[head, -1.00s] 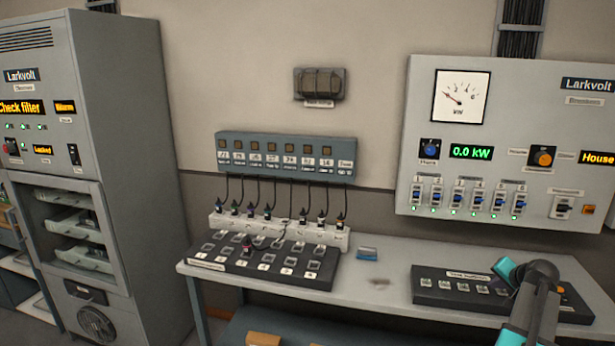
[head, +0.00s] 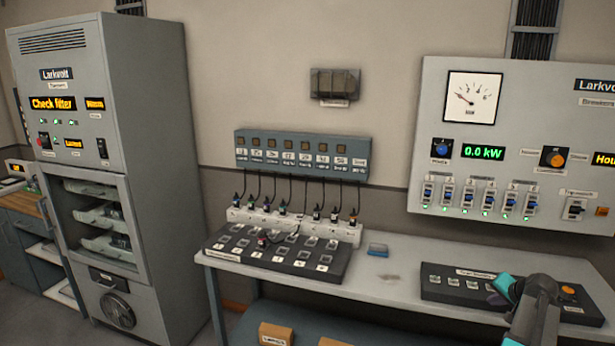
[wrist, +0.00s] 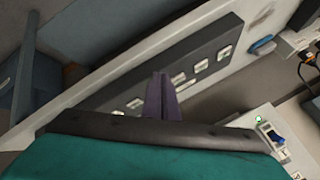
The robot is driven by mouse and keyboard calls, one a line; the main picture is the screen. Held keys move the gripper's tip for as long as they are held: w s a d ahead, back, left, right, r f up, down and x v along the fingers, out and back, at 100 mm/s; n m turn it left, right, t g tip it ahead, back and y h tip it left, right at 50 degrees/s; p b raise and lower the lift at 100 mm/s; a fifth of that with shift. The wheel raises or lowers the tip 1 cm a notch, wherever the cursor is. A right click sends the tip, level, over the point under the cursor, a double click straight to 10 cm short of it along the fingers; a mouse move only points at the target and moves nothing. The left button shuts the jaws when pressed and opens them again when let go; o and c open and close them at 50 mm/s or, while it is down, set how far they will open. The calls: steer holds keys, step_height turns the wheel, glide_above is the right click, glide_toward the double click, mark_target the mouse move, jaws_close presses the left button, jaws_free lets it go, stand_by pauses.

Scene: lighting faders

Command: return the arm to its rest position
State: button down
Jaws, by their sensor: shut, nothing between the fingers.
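My arm shows in the head view at the lower right, with grey and teal links in front of the bench's right end. In the wrist view my gripper (wrist: 162,95) has its two dark fingers together, with nothing between them. Beyond the fingers in that view is the dark fader console (wrist: 190,68) with its row of pale keys. In the head view this console (head: 450,296) lies on the right part of the bench, partly hidden by my arm. I cannot tell the exact gap between the fingertips and the console.
The bench (head: 390,262) carries a dark pad panel (head: 275,262), a white socket strip (head: 300,224) with several plugged cords, and a blue block (head: 377,250). A grey breaker panel (head: 520,120) hangs above. A tall grey cabinet (head: 150,120) stands left. Boxes (head: 275,334) lie below the bench.

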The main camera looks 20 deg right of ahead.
steer(key=w+a+f+n+g+y, duration=0.1)
steer(key=w+a+f+n+y, duration=0.15)
steer(key=a+f, duration=0.6)
steer(key=w+a+f+n+g+y, duration=0.1)
steer(key=w+a+f, duration=0.3)
steer(key=a+f, duration=0.45)
steer(key=s+a+f+n+g+y, duration=0.1)
steer(key=a+f+n+g, duration=0.1)
steer(key=a+f, duration=0.65)
steer(key=s+a+f+n+g+y, duration=0.1)
steer(key=a+f+g, duration=0.15)
steer(key=a, duration=1.05)
steer(key=s+a+f+n+g, duration=0.1)
steer(key=s+a+f+n, duration=0.1)
steer(key=s+a+f, duration=0.45)
steer(key=s+a+f+n+g, duration=0.2)
steer(key=s+a+f, duration=0.15)
steer(key=a, duration=0.55)
steer(key=s+a+f+n+g+h, duration=0.1)
steer(key=s+a, duration=0.3)
steer(key=s, duration=0.4)
steer(key=s+a+f+n+g+h, duration=0.1)
steer(key=s+a+f+n+g, duration=0.2)
steer(key=s+a, duration=0.2)
steer(key=s, duration=0.3)
steer(key=shift+s+a+b, duration=0.2)
steer(key=shift+b, duration=0.2)
